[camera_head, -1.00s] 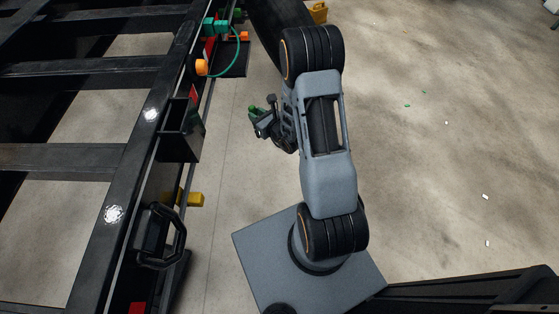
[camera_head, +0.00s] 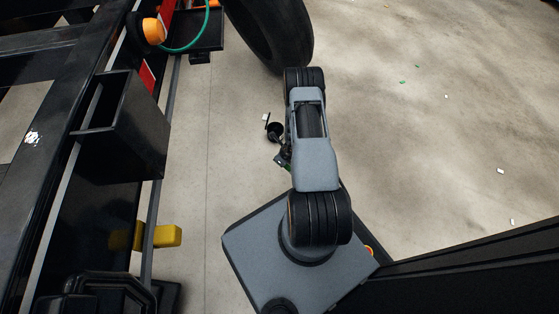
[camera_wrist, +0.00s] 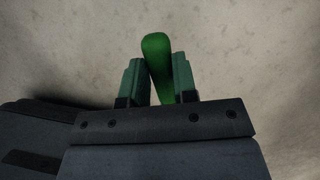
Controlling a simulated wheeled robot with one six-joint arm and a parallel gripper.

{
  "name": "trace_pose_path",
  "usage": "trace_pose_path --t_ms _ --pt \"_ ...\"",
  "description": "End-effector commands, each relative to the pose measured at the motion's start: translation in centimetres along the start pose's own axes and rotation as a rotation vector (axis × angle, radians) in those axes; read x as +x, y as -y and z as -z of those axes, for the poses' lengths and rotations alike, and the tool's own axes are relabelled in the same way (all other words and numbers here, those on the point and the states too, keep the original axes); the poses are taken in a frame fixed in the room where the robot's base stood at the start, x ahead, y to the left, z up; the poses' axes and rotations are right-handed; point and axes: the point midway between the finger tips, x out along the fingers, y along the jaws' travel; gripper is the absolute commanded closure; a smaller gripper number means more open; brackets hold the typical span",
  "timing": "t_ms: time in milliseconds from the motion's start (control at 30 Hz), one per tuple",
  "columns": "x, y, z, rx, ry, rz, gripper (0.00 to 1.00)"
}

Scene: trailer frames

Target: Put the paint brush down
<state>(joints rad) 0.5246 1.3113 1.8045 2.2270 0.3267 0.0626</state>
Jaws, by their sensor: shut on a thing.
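The paint brush (camera_wrist: 157,62) shows in the wrist view as a rounded green handle. It stands between the two dark green fingers of my gripper (camera_wrist: 158,82), which is shut on it. The bristles are not visible. In the head view my gripper (camera_head: 283,161) is small and partly hidden by my arm, low beside my base. A small green bit shows there, but I cannot tell whether it is brush or finger. Bare concrete floor (camera_wrist: 250,60) lies behind the handle in the wrist view.
The black trailer frame (camera_head: 60,190) fills the left, with a box-like bracket (camera_head: 125,125) and a yellow block (camera_head: 165,236) on its side. A black tire (camera_head: 270,30) is at the top. A dark beam (camera_head: 480,270) is at lower right. Open floor (camera_head: 420,150) lies to the right.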

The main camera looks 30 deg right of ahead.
Motion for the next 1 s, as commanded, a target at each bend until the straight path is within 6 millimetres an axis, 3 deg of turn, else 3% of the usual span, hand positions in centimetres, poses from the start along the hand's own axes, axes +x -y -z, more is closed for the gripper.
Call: trace_pose_path --t_ms 600,1000 --pt "5.6 0.0 2.6 -0.008 -0.033 -0.002 1.0" --pt "7.1 0.1 3.2 -0.004 -0.031 0.0 1.0"
